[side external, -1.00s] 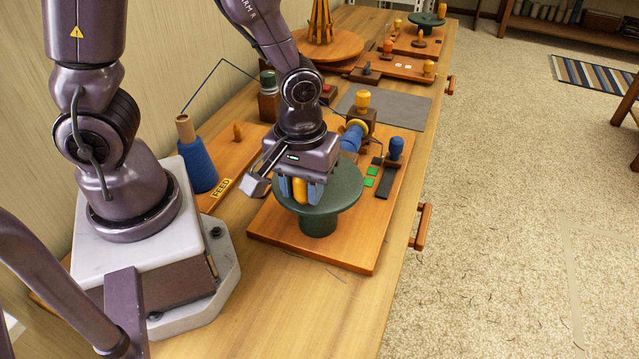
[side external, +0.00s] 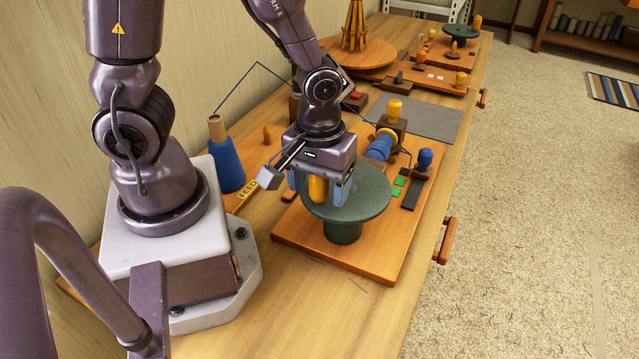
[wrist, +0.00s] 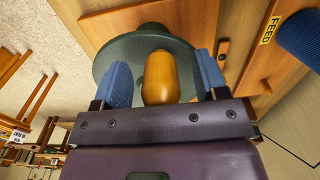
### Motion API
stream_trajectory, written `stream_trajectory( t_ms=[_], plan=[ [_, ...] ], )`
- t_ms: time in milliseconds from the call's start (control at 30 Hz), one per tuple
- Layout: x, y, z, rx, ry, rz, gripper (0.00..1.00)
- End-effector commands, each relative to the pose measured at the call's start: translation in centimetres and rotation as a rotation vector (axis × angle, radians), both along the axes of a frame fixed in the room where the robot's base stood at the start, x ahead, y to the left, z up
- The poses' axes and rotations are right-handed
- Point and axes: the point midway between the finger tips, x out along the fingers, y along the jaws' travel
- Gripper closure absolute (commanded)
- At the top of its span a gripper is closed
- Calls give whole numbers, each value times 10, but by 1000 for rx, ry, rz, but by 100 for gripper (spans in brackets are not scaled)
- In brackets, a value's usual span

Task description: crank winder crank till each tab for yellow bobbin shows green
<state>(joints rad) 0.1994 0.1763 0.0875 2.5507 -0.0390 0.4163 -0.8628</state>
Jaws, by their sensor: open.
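The winder crank is a dark green disc (side external: 365,208) on a wooden board, with an upright yellow handle (side external: 318,189). My gripper (side external: 320,190) is lowered over the handle, its blue fingers on either side. In the wrist view the handle (wrist: 160,80) stands between the open fingers (wrist: 163,74), with gaps visible on both sides. The bobbin (side external: 380,148) carries blue thread and has a yellow rim; it sits by a brown block with a yellow knob (side external: 394,110). Beside it, two tabs are green (side external: 397,191) and a third (side external: 404,171) looks dark.
A blue-knobbed lever (side external: 424,160) stands right of the tabs. A blue yarn cone (side external: 226,160) stands on the board marked FEED, its thread running up over a guide. A grey mat (side external: 430,123) and other wooden stations lie farther back.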

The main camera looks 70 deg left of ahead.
Motion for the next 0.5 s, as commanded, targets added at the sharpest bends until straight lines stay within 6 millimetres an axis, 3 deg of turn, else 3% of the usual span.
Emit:
stream_trajectory(
  t_ms=[500],
  plan=[
    [1, 0, 53, -1, -6, 0, 34]
  ],
)
